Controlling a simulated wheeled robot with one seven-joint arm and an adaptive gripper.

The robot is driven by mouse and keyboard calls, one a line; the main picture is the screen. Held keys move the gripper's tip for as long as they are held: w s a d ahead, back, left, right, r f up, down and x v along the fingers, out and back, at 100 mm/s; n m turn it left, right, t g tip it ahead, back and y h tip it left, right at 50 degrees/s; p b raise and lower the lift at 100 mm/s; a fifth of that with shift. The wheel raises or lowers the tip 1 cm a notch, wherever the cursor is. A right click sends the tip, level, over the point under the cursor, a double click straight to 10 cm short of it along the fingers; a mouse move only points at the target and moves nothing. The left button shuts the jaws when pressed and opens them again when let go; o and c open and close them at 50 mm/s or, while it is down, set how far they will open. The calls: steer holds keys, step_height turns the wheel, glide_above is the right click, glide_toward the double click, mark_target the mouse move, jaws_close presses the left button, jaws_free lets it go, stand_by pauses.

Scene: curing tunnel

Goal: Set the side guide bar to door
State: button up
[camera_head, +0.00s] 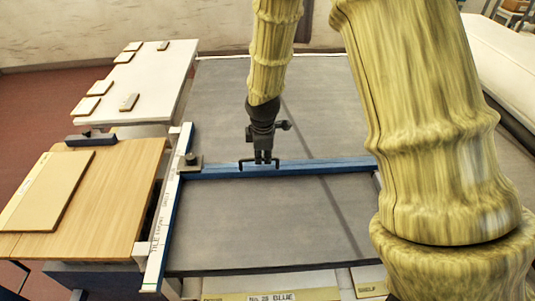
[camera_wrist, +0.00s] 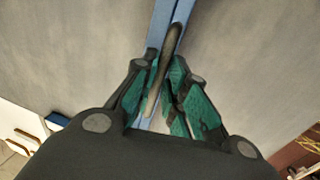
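The side guide bar (camera_head: 215,172) is a long blue bar lying across the dark belt. A dark loop handle (camera_head: 243,166) stands on it, and the handle also shows in the wrist view (camera_wrist: 172,45). My gripper (camera_head: 263,160) points down at the handle. In the wrist view its green-padded fingers (camera_wrist: 166,75) are close together on both sides of the handle and look shut on it. The bar's left end meets a pale marked rail (camera_head: 160,235) beside a dark knobbed clamp (camera_head: 190,161). "TILE" seems readable on the rail's near part; the other marks are too small.
A wooden table (camera_head: 115,190) with a flat board (camera_head: 45,190) stands left of the belt. A white table (camera_head: 150,75) with several small pieces stands behind it. A label plate (camera_head: 270,296) lies at the near edge. The belt (camera_head: 270,225) is otherwise clear.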

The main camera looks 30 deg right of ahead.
steer(key=o, duration=0.3)
steer(key=shift+w+a, duration=0.15)
steer(key=shift+a, duration=0.05)
steer(key=shift+d, duration=0.25)
steer(key=shift+a+r, duration=0.15)
steer(key=shift+r, duration=0.4)
steer(key=r, duration=0.3)
steer(key=s+r, duration=0.1)
steer(key=r, duration=0.3)
steer(key=s+r, duration=0.1)
steer(key=r, duration=0.2)
steer(key=shift+s+a+r, duration=0.15)
steer(key=shift+a+r, duration=0.2)
steer(key=shift+a, duration=0.05)
